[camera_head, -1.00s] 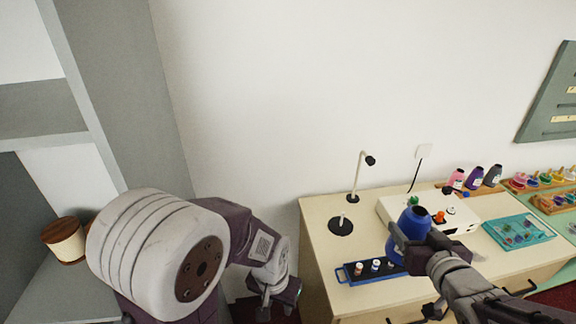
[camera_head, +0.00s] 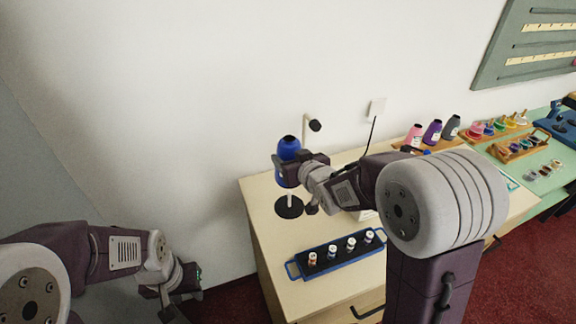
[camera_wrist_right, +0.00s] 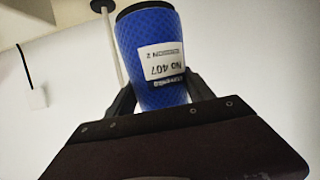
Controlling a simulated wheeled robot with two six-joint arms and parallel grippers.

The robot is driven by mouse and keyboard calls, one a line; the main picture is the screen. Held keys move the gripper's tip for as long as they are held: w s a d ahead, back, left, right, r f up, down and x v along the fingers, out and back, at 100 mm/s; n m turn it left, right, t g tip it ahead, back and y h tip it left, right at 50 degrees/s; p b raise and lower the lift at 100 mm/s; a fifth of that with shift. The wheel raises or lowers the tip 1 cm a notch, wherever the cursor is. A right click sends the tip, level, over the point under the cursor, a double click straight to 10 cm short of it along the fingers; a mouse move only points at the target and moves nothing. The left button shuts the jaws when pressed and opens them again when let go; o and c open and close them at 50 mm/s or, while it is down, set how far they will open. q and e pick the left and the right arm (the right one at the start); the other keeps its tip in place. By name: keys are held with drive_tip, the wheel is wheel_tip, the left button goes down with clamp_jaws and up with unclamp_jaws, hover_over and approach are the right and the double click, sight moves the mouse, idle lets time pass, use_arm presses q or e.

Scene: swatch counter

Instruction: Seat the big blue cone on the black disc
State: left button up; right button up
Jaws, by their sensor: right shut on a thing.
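The big blue cone (camera_head: 289,147) is held upright in my right gripper (camera_head: 283,168), above the black disc (camera_head: 289,207). The disc lies near the left end of the counter, with a pale upright post (camera_head: 290,198) at its middle. A gap shows between the cone and the disc. In the right wrist view the blue cone (camera_wrist_right: 150,35) sits between the fingers, its white label upside down; the disc is not in that view. My left gripper (camera_head: 180,292) hangs low at the left, away from the counter, and its jaw opening is unclear.
A blue rack (camera_head: 338,255) with several small spools lies in front of the disc. Pink, purple and grey cones (camera_head: 433,132) stand farther right. My right arm hides part of the counter.

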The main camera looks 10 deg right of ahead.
sight(290, 192)
drive_tip(key=shift+s+f+b, duration=0.2)
drive_tip(key=shift+f+b, duration=4.95)
drive_tip(key=shift+f, duration=0.35)
drive_tip(key=o, duration=1.8)
drive_tip(key=shift+s, duration=0.15)
